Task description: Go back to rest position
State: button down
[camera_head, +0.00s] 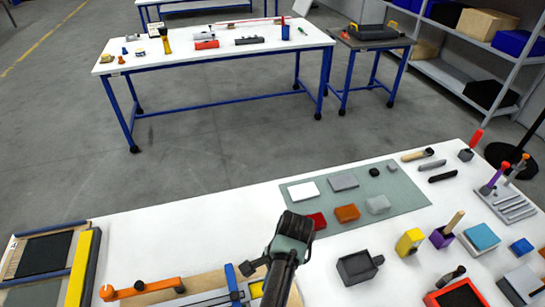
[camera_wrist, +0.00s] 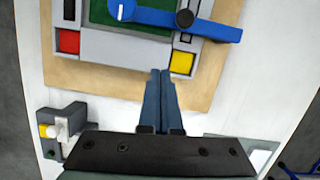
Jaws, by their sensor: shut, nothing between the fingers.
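My gripper (camera_wrist: 160,75) shows in the wrist view with its two fingers together and nothing between them. The fingertips lie over the near edge of a wooden board (camera_wrist: 90,78), with a grey frame and a green panel on it. Height above the board is hard to tell. A blue lever (camera_wrist: 215,30) crosses the top of the frame, beyond the fingertips. In the head view my arm reaches over the front of the white table; my fingers cannot be made out there.
A grey-green mat (camera_head: 405,190) with several coloured blocks lies on the white table (camera_head: 180,232). An orange lever (camera_head: 140,288) and a yellow bar (camera_head: 84,268) lie to the left. Loose tools and blocks crowd the right. A second table (camera_head: 225,58) stands across open floor (camera_head: 200,140).

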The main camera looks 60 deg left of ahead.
jog(key=v, duration=0.4)
jog(key=shift+r+b, duration=0.1)
jog(key=shift+b, duration=0.2)
jog(key=shift+s+d, duration=0.1)
jog(key=shift+s, duration=0.05)
